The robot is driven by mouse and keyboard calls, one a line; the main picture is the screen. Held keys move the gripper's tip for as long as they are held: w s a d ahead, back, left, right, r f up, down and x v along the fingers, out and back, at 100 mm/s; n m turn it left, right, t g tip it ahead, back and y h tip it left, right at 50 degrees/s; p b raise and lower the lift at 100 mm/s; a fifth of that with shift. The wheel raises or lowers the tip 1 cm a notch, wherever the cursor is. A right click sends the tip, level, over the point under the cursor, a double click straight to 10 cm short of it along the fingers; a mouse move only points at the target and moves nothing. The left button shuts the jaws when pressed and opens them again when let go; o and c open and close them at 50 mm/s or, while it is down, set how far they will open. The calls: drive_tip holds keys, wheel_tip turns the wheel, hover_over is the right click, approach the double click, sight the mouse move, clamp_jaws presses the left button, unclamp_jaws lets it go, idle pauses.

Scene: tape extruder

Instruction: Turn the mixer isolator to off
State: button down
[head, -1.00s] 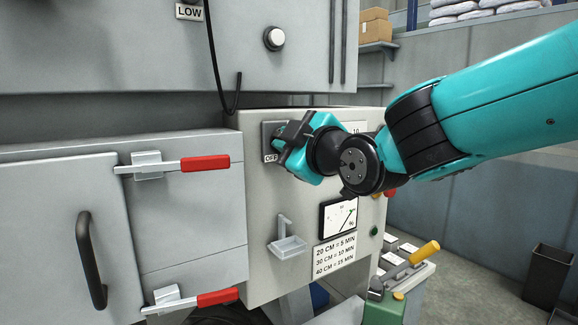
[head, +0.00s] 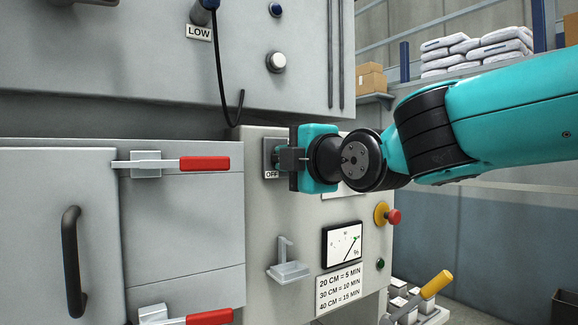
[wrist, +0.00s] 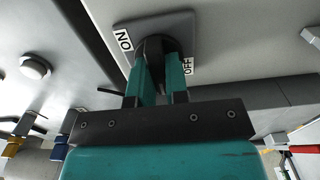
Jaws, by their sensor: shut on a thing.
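The mixer isolator is a grey plate (head: 269,146) with an OFF label (head: 271,174) at its lower edge, on the upper left of the pale cabinet front. In the wrist view its plate (wrist: 181,24) shows an ON label and an OFF label either side of a dark round knob (wrist: 154,46). My gripper (head: 281,158) reaches it from the right, roughly level. In the wrist view its teal fingers (wrist: 157,72) are shut on the knob. The fingers and gripper body hide much of the knob, so its exact pointing is hard to tell.
A red stop button (head: 393,217), a dial gauge (head: 342,246) and a small tray (head: 289,271) are below. Red-handled latches (head: 204,163) sit on the door to the left.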

idle(0.4)
drive_tip(key=c, duration=1.1)
unclamp_jaws()
